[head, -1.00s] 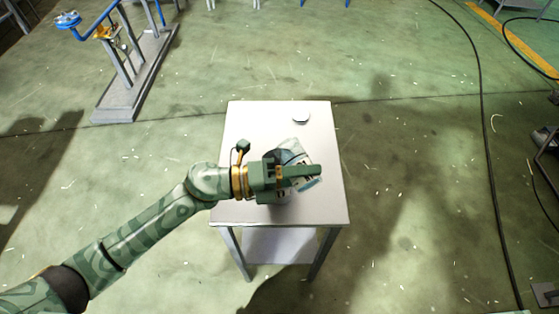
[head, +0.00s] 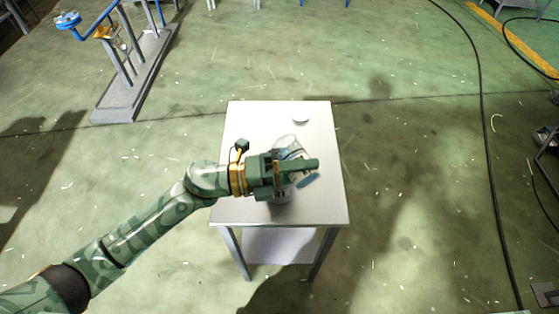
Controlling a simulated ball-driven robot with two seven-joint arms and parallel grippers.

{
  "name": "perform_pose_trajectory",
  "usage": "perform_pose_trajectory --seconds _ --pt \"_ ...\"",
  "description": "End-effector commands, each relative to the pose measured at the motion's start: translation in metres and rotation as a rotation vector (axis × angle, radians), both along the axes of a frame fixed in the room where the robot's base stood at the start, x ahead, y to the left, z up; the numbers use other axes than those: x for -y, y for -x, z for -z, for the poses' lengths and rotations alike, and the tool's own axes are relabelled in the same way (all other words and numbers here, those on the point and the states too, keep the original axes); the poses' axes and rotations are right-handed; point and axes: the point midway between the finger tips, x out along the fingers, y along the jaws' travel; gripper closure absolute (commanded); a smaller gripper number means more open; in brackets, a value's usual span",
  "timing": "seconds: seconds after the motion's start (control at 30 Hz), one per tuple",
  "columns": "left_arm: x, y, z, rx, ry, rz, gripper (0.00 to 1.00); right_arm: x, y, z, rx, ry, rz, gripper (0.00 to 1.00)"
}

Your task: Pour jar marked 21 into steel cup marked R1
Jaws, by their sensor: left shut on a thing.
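My left gripper (head: 298,166) is shut on a clear glass jar (head: 287,146) with a pale label, held tilted over the small white table. The fingers cover much of the jar, and its marking cannot be read. A greyish cup-like thing (head: 282,197) shows partly below the gripper on the table. It is mostly hidden, so I cannot read a mark on it or tell whether anything flows into it. My right gripper is not in view.
The white table (head: 325,205) has free room on its right and back parts. A small round white lid-like disc (head: 301,118) lies near its back edge. A grey stand with blue parts (head: 122,80) is at the upper left. A black cable (head: 487,150) runs along the floor at right.

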Motion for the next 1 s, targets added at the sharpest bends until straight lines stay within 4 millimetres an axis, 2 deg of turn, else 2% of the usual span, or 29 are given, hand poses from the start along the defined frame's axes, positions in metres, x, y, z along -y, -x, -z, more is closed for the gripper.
perform_pose_trajectory --seconds 1.0 --pt "-0.0009 -0.0015 0.0018 -0.072 0.042 0.001 0.81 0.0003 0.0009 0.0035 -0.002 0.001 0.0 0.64"
